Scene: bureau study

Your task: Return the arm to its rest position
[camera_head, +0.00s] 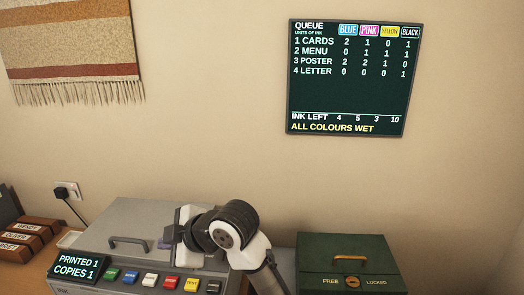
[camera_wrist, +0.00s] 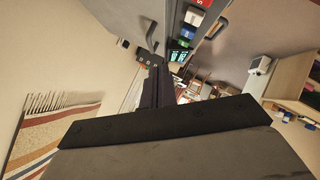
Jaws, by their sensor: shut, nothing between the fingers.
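My arm (camera_head: 238,226), with white and black links, rises in front of the grey printing machine in the head view. Its wrist end points left, over the machine's top right part. My gripper (camera_wrist: 156,72) shows in the wrist view as dark fingers beyond a wide black palm. The fingers are together with nothing between them. In the head view the gripper is small and partly hidden by the wrist, so whether it touches the machine cannot be told.
The grey machine (camera_head: 130,218) has a lid handle, several coloured buttons and a display (camera_head: 77,266) reading "PRINTED 1, COPIES 1". A green box (camera_head: 350,262) marked "FREE" and "LOCKED" stands right. Wooden name blocks (camera_head: 30,233) lie left. A queue board (camera_head: 352,80) hangs on the wall.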

